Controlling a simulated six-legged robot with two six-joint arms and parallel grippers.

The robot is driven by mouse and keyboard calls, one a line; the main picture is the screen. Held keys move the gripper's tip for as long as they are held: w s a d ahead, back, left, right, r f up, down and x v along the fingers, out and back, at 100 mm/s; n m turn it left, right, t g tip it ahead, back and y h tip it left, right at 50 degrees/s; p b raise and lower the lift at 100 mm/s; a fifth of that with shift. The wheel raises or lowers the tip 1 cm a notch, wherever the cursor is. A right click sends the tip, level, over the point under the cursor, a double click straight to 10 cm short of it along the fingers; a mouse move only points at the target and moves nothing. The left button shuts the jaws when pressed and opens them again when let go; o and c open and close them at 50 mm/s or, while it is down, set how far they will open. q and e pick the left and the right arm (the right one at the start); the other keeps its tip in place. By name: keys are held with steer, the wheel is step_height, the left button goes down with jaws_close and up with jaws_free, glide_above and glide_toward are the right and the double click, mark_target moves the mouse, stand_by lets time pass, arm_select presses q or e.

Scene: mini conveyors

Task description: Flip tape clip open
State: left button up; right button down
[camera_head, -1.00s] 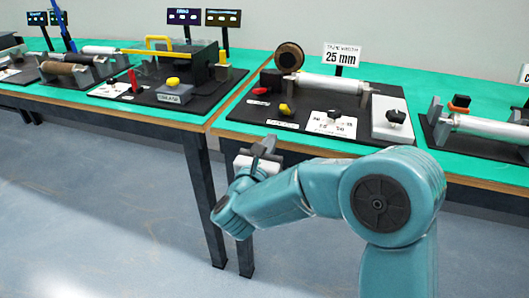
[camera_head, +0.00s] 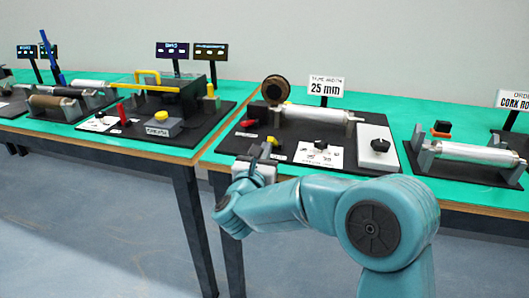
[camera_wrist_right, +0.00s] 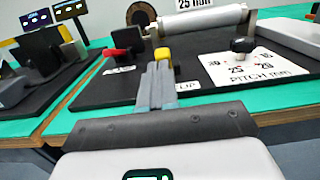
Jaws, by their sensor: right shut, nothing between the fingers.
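A small yellow clip (camera_head: 273,141) stands on the black board of the middle station, at its front. In the right wrist view the yellow clip (camera_wrist_right: 162,54) is straight ahead of the fingertips, beside a label that seems to read "CLIP". My right gripper (camera_head: 262,152) is shut and empty, at the board's front edge just short of the clip. In the right wrist view its two grey fingers (camera_wrist_right: 158,75) lie together and point at the clip. Whether they touch it I cannot tell. My left gripper is out of view.
A red lever (camera_wrist_right: 120,54) stands left of the clip. A black knob (camera_wrist_right: 243,47) on a white pitch card stands to the right. Behind are a white roller (camera_head: 318,113), a brown tape roll (camera_head: 275,89) and a "25 mm" sign (camera_head: 326,87). Another roller station (camera_head: 470,152) stands farther right.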

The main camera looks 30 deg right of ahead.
steer(key=shift+r+y+p, duration=0.3)
steer(key=shift+w+r, duration=0.1)
steer(key=shift+r, duration=0.05)
steer(key=shift+w+d+r+g+y+p, duration=0.1)
steer(key=shift+d+r+g+y+p, duration=0.1)
steer(key=shift+r+g+y+p, duration=0.5)
steer(key=d+r+g+y+p, duration=0.1)
steer(key=p, duration=0.4)
steer(key=w+d+r+g+y+p, duration=0.1)
steer(key=y+p, duration=0.1)
steer(key=p, duration=0.4)
steer(key=w+d+r+g+y+p, duration=0.1)
steer(key=r+g+p, duration=0.1)
steer(key=p, duration=0.4)
steer(key=shift+w+y, duration=0.25)
steer(key=shift+y, duration=0.05)
steer(key=shift+f, duration=0.5)
steer(key=shift+a, duration=0.1)
steer(key=shift+r, duration=0.15)
